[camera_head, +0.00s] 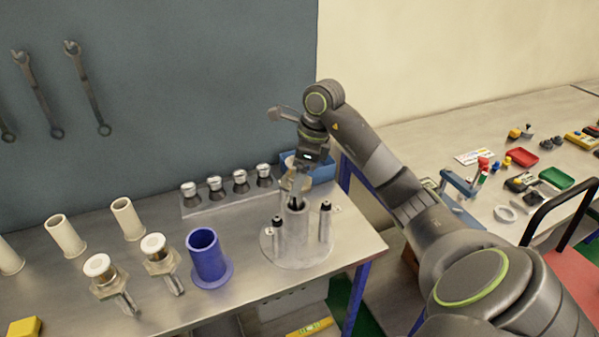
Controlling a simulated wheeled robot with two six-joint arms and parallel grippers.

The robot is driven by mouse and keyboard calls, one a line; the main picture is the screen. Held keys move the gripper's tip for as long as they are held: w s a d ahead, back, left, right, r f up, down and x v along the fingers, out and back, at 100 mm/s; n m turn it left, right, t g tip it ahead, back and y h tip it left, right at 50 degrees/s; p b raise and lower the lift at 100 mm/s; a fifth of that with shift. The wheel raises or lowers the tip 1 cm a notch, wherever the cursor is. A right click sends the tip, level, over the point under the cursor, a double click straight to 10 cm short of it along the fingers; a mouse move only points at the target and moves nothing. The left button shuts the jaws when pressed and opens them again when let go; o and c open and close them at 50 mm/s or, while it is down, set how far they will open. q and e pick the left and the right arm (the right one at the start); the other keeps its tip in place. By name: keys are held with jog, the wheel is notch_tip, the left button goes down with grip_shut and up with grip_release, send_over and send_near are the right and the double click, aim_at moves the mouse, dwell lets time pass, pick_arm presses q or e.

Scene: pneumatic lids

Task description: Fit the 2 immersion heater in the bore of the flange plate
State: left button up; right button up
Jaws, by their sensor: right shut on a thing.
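The round grey flange plate (270,244) lies at the right end of the bench, with a thick upright grey cylinder (294,232) at its middle and a thin dark-topped post on either side. My right gripper (297,203) points down at the top of this cylinder. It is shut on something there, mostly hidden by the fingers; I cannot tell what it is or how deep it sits. Two metal fittings with hex collars and pale round caps, one at left (100,267) and one nearer (155,247), stand left of the plate; I cannot tell whether they are immersion heaters. My left gripper is out of view.
A blue flanged sleeve (208,259) stands close left of the plate. Several cream tubes (127,218) stand further left. A rack (222,206) of silver-capped pieces and a blue bin (322,168) are behind. The bench's right edge is near the plate.

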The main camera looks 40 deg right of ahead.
jog(key=shift+f+b, duration=3)
jog(key=shift+f, duration=0.05)
jog(key=o, duration=1.1)
jog(key=shift+r, duration=0.1)
jog(key=shift+p+v, duration=2.45)
jog(key=shift+v, duration=0.95)
jog(key=shift+d+r, duration=0.1)
jog(key=shift+r, duration=0.3)
jog(key=p+v, duration=1)
jog(key=v, duration=0.6)
jog(key=shift+s+r, duration=0.2)
jog(key=shift+r, duration=0.1)
jog(key=shift+d, duration=0.1)
